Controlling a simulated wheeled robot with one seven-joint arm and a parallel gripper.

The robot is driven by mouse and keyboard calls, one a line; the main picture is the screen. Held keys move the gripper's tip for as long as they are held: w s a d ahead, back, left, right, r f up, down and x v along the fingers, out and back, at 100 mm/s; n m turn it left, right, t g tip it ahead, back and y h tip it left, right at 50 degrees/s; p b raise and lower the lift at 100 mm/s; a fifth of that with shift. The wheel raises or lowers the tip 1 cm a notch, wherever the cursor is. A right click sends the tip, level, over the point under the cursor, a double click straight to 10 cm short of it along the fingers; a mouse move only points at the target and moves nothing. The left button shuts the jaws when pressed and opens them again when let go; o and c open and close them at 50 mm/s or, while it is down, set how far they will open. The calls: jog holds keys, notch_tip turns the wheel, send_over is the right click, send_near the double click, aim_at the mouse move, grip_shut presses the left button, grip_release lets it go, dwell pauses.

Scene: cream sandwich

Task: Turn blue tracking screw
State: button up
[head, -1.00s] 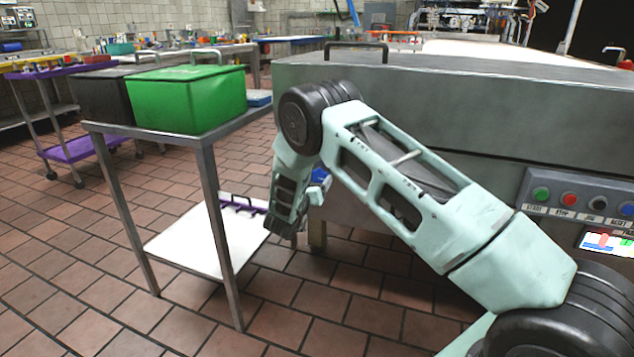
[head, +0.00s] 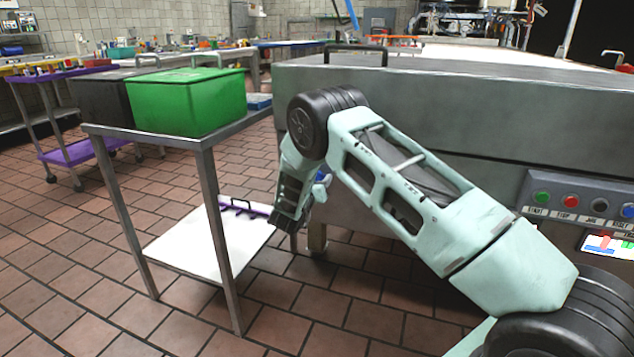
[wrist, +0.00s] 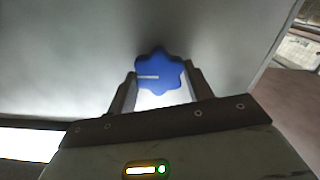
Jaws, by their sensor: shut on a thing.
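The blue tracking screw (wrist: 162,73) is a lobed knob on the grey side of the machine, with a white line on its left part. In the wrist view my gripper (wrist: 160,88) has one finger on each side of the knob and is shut on it. In the head view my gripper (head: 305,205) is low beside the machine's near left end. Only a sliver of the blue knob (head: 322,178) shows there, the rest hidden behind my arm.
The grey machine housing (head: 450,100) fills the right, with a button panel (head: 580,205). A metal table (head: 200,140) holding a green bin (head: 188,100) and a dark bin (head: 98,95) stands to the left. Open tiled floor lies in front.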

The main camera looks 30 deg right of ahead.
jog(key=shift+s+f+m+b, duration=0.1)
jog(key=shift+f+m+b, duration=0.1)
jog(key=shift+m+b, duration=4)
jog(key=shift+s+f+m+b, duration=0.15)
jog(key=shift+m+b, duration=2.55)
jog(key=shift+m, duration=2.9)
jog(key=shift+f+m+b, duration=0.25)
jog(key=shift+m+b, duration=3.2)
jog(key=shift+m, duration=1.45)
jog(key=shift+r, duration=0.1)
jog(key=o, duration=1)
